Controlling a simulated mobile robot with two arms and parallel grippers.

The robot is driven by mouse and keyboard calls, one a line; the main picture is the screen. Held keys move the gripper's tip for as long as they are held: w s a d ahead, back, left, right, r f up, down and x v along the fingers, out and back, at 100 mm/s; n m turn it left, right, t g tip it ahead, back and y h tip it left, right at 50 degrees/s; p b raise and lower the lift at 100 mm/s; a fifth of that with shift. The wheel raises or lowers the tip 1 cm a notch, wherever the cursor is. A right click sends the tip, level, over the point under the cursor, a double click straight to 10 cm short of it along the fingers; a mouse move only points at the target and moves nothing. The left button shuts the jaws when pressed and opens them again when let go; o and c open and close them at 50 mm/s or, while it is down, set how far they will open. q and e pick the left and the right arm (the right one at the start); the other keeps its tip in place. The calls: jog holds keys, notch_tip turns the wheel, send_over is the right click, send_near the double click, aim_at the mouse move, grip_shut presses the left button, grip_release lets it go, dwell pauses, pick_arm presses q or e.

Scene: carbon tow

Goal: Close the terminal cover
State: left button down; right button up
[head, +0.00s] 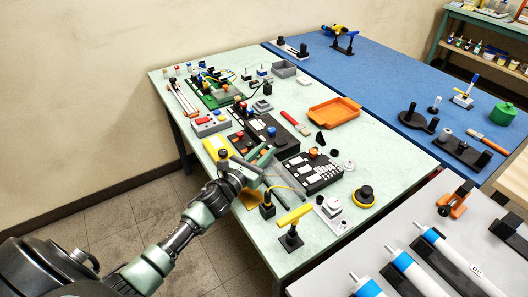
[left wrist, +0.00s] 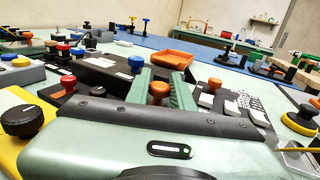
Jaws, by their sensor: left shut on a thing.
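My left gripper (head: 262,158) is over the front part of the pale green bench, at the left end of a black terminal block (head: 322,181) with white labels. In the left wrist view its two green fingers (left wrist: 160,92) stand on either side of an orange knob (left wrist: 158,88) and are shut on it. A clear, see-through panel (head: 277,176), which looks like the terminal cover, shows beside the gripper and the block. Its edges are faint, and I cannot tell its exact angle or whether the knob belongs to it. My right gripper is not in view.
Another orange knob (head: 313,152) stands up from the block. A black panel (head: 262,128) with coloured knobs lies behind, an orange tray (head: 334,112) further back. A yellow T-handle (head: 294,215), a white socket piece (head: 331,213) and a yellow-black button (head: 364,196) are in front.

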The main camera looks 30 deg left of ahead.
pick_arm(q)
jog(key=w+a+b, duration=0.1)
jog(key=a, duration=0.2)
jog(key=shift+w+f+b, duration=0.1)
jog(key=shift+w+b, duration=0.25)
jog(key=shift+w, duration=0.05)
jog(key=shift+w+a, duration=0.25)
jog(key=shift+a, duration=0.2)
jog(key=c, duration=1.3)
grip_release()
